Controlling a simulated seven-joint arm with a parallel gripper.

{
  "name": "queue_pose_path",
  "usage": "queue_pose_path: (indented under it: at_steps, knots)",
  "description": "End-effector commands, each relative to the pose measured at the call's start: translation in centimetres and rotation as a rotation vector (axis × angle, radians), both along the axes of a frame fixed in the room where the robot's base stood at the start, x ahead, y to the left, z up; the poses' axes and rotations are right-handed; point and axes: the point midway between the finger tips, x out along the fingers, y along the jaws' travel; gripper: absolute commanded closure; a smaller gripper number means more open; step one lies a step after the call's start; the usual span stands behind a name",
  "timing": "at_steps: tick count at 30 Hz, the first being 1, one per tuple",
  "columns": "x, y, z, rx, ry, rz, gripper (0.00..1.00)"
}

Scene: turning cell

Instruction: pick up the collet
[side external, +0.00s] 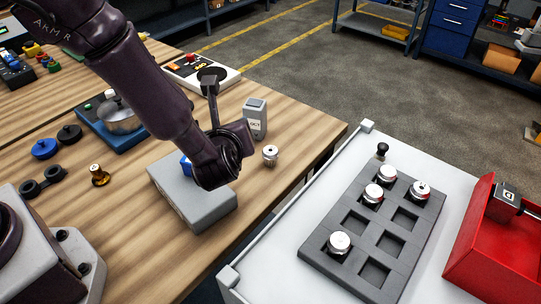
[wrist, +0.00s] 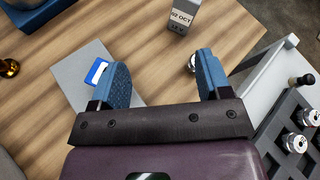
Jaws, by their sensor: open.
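A small silver cylindrical part (side external: 270,156), which I take for the collet, stands upright on the wooden bench near its right edge. In the wrist view the silver part (wrist: 191,65) is mostly hidden behind my right finger. My gripper (wrist: 160,78) is open, with two blue-padded fingers spread wide and nothing between them. It hangs above the bench beside the silver part, apart from it as far as I can tell. In the side view my fingers are largely hidden behind my wrist.
A grey box (side external: 190,205) with a blue mark lies below my wrist. A grey labelled block (side external: 255,119) stands behind the silver part. A grey tray (side external: 325,262) on the white cart holds several silver parts and empty pockets. A red bin (side external: 480,235) stands at right.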

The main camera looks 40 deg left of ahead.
Motion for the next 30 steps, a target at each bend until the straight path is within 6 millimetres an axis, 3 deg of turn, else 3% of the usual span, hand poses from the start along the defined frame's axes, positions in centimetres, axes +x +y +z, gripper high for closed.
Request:
queue_pose_path:
  at_steps: [1, 3, 6, 10, 22, 30]
  knots:
    - [0.1, -1.6, -2.3, 0.068, 0.030, -0.101, 0.29]
    - [0.2, -3.3, -4.5, 0.140, 0.055, -0.218, 0.29]
    - [0.0, -5.1, -6.9, 0.213, 0.079, -0.343, 0.29]
    - [-0.1, -6.2, -8.5, 0.257, 0.093, -0.424, 0.29]
    - [5.2, -3.9, -11.2, 0.261, 0.096, -0.433, 0.29]
    - [7.0, -3.0, -11.9, 0.261, 0.095, -0.432, 0.29]
